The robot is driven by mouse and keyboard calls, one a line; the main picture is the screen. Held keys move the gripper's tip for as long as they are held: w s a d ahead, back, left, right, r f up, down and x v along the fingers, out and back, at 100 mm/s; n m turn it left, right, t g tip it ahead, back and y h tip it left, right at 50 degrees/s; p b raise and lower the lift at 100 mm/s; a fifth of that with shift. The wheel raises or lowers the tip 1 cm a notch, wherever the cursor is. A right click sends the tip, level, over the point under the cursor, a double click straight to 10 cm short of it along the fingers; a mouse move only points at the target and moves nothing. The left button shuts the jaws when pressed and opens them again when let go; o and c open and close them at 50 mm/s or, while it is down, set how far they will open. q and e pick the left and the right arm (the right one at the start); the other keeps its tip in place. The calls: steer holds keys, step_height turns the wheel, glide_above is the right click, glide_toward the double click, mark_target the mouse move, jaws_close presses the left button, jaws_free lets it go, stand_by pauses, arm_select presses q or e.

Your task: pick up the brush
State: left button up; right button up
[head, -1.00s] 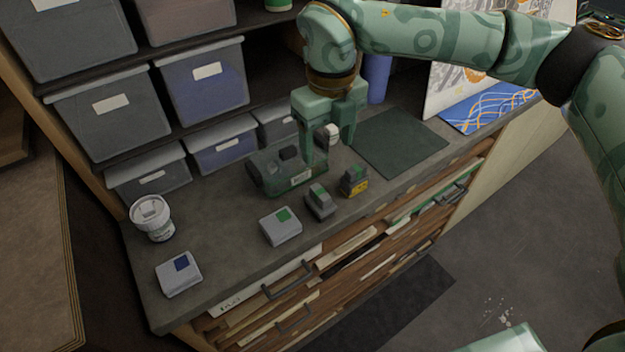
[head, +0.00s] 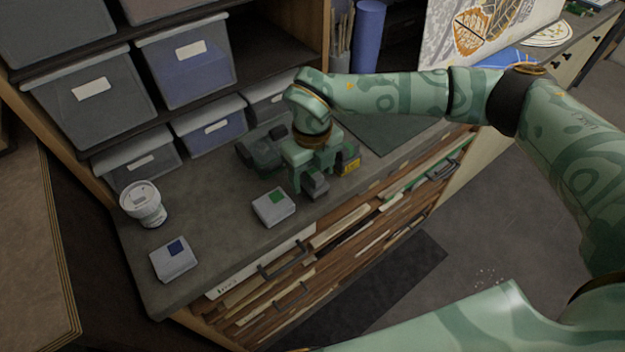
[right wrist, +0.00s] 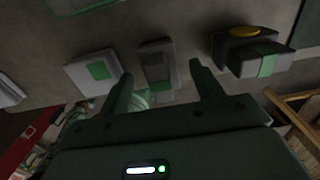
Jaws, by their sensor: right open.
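No brush can be made out for sure. Thin upright sticks, possibly brush handles (head: 342,28), stand in the shelf at the top of the head view, left of a blue roll. My right gripper (head: 312,190) is open and empty, low over the counter. A small grey block with a green label (head: 317,184) sits at its fingers in the head view. In the right wrist view the block (right wrist: 157,64) shows ahead of and between the spread fingertips (right wrist: 161,70). My left gripper is not in view.
On the counter (head: 225,205) stand a green-labelled grey box (head: 274,206), a blue-labelled box (head: 174,259), a white tub (head: 144,204), a yellow-and-dark block (head: 348,160) and a dark green case (head: 258,152). Storage bins line the back. The counter's front left is partly clear.

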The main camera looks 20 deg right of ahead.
steer(key=shift+f, duration=0.8)
steer(key=c, duration=1.1)
steer(key=shift+r, duration=0.1)
steer(key=shift+r, duration=0.2)
step_height(320, 180, up, 2)
steer(key=shift+w+r, duration=0.1)
steer(key=s+a+r, duration=0.1)
steer(key=s+r, duration=0.2)
steer(key=s, duration=0.1)
steer(key=s+a+r, duration=0.1)
steer(key=s+r, duration=0.3)
steer(key=s, duration=0.1)
steer(key=s+a+r, duration=0.1)
steer(key=s+r, duration=0.2)
steer(key=s, duration=0.1)
steer(key=shift+s+a+r+b, duration=0.2)
steer(key=shift+s+a+b, duration=0.05)
steer(key=shift+s+b, duration=0.15)
